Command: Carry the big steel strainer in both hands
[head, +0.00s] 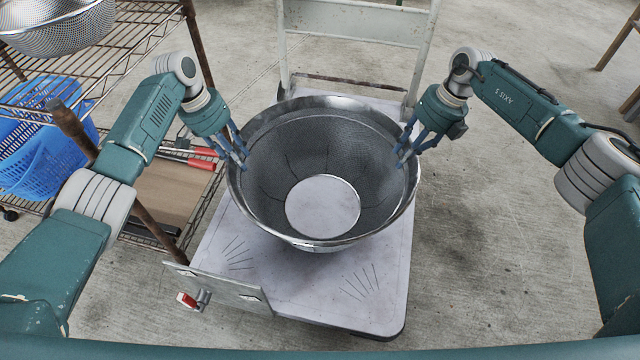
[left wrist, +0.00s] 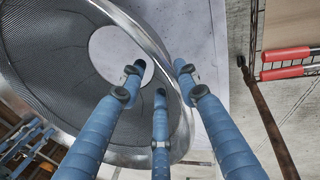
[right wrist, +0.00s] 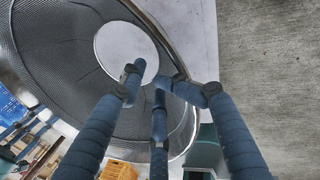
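The big steel strainer (head: 345,228) is a wide mesh bowl with a shiny rim and a round pale bottom. It is upright over the grey deck of a cart; whether its base touches the deck is hidden. My left gripper (head: 240,158) is at the strainer's left rim, its fingers spread and apart at the tips; they also show over the rim in the left wrist view (left wrist: 160,78). My right gripper (head: 403,158) is at the right rim. In the right wrist view (right wrist: 155,84) one finger bends across the rim, its tip close to another; firm contact is unclear.
The cart (head: 385,290) has a pale upright handle frame (head: 365,22) behind the strainer. A wire rack (head: 135,40) on the left holds another strainer (head: 60,30), a blue basket (head: 45,150) and red-handled tools (head: 200,158). Bare concrete floor lies to the right.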

